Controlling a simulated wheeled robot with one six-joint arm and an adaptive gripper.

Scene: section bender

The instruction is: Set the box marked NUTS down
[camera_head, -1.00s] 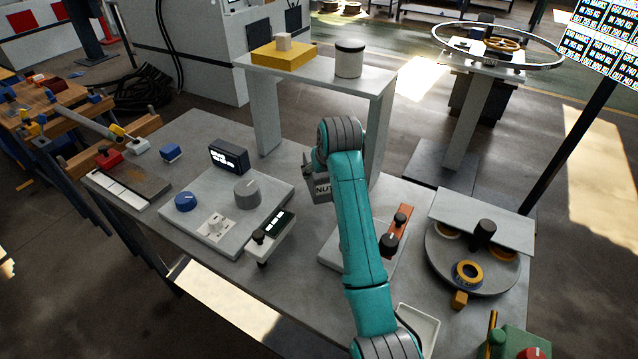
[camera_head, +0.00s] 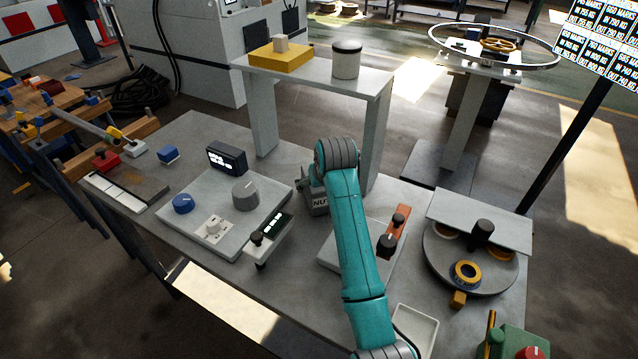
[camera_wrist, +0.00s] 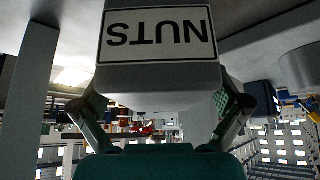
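The grey box marked NUTS (camera_head: 319,205) is low at the bench top, beneath the raised shelf and left of its right leg. My teal arm partly covers it in the head view. In the wrist view the box (camera_wrist: 160,76) fills the upper middle, its white NUTS label upside down. My gripper (camera_wrist: 162,106) has a finger on each side of the box and is shut on it. The box looks upright in the head view. Whether its underside touches the bench (camera_head: 290,262) cannot be told.
The raised shelf (camera_head: 318,78) bears a yellow block and a white-and-black cylinder. Left of the box is a grey control panel (camera_head: 185,225) with knobs and a display (camera_head: 227,158). Right are a plate with an orange lever (camera_head: 397,225) and a round turntable (camera_head: 470,262).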

